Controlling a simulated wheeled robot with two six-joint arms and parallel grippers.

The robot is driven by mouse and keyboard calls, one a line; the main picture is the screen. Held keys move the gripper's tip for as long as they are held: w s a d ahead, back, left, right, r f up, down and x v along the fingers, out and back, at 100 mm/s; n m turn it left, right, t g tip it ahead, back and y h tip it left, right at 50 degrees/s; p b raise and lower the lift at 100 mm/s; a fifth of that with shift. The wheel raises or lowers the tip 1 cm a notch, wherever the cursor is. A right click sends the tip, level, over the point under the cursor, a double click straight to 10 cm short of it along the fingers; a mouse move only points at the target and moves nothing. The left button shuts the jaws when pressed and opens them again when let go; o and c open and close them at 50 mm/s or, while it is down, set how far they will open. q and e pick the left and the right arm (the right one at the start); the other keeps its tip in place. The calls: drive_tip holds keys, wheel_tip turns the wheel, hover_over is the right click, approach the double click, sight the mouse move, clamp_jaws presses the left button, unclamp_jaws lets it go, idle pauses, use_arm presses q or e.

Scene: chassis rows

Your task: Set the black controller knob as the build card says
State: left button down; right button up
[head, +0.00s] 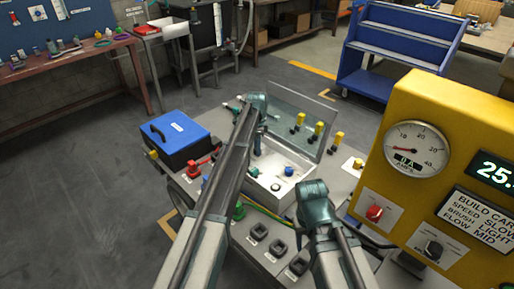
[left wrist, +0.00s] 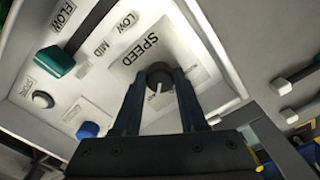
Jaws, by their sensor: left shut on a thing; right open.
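The black controller knob (left wrist: 158,76) sits on the pale panel beside the word SPEED in the left wrist view. A white pointer mark on it points towards the gripper; the printing around it is partly hidden. My left gripper (left wrist: 160,92) is shut on this knob, one finger each side. In the head view my left gripper (head: 257,146) reaches into the open controller box (head: 262,192), and the knob is hidden. The build card (head: 477,215) on the yellow cabinet reads SPEED SLOW, BRUSH LIGHT, FLOW MID. My right gripper (head: 314,196) is open at the box's right; its fingertips are mostly hidden.
A green-handled lever (left wrist: 55,62) by FLOW and a blue button (left wrist: 88,130) are near the knob. The clear lid (head: 305,115) stands open behind. A blue case (head: 180,138) is at left, the yellow cabinet (head: 455,120) at right with another black knob (head: 433,248).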

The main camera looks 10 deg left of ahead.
use_arm(q)
drive_tip(key=n, duration=1.4)
drive_tip(key=shift+d+n, duration=0.1)
drive_tip(key=shift+n, duration=0.3)
drive_tip(key=n, duration=0.4)
drive_tip(key=shift+n, duration=0.6)
drive_tip(key=shift+c, duration=2.2)
unclamp_jaws()
